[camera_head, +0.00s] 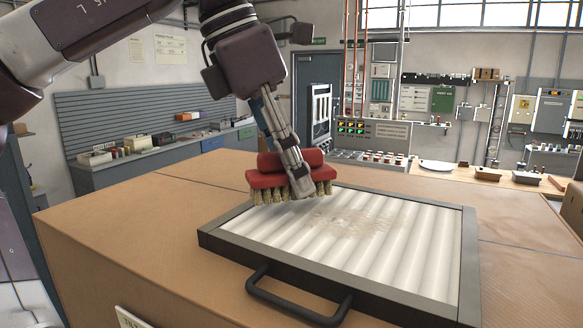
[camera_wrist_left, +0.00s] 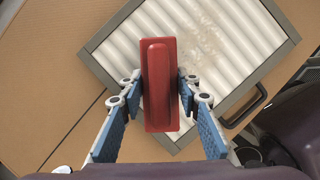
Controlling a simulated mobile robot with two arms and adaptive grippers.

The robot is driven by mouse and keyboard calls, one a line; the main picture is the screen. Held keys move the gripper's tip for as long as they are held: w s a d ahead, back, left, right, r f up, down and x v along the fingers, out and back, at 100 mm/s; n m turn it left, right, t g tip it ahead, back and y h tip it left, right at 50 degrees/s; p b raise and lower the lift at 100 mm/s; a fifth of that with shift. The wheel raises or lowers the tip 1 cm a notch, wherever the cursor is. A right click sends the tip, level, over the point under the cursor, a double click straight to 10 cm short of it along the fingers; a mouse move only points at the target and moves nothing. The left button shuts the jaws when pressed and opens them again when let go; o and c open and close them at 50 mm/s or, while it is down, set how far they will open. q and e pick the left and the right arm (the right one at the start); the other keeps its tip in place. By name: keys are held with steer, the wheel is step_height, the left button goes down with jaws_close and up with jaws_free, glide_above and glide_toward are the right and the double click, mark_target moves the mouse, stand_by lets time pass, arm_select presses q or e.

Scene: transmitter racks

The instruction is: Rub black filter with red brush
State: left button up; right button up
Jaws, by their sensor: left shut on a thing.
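My left gripper (camera_head: 290,172) is shut on the red brush (camera_head: 262,180), gripping its raised handle. The brush's pale bristles point down over the far left part of the filter. I cannot tell whether they touch it. The filter (camera_head: 400,245) lies flat on the tabletop, with a black frame, white pleats and a black handle at its near side. A brownish dirty patch shows near the middle of the pleats. In the left wrist view, the brush (camera_wrist_left: 160,85) sits between both fingers above the filter (camera_wrist_left: 225,50). My right gripper is not in view.
The filter rests on a wide tan cardboard-like top (camera_head: 130,220) with free room to its left. Behind are a grey control panel (camera_head: 360,140) with lit buttons, a side bench with small items, and a wall bench at the right.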

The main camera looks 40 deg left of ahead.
arm_select(q)
steer(key=shift+f+b, duration=0.3)
steer(key=shift+f, duration=0.15)
steer(key=shift+f+b, duration=0.45)
steer(key=shift+f, duration=0.15)
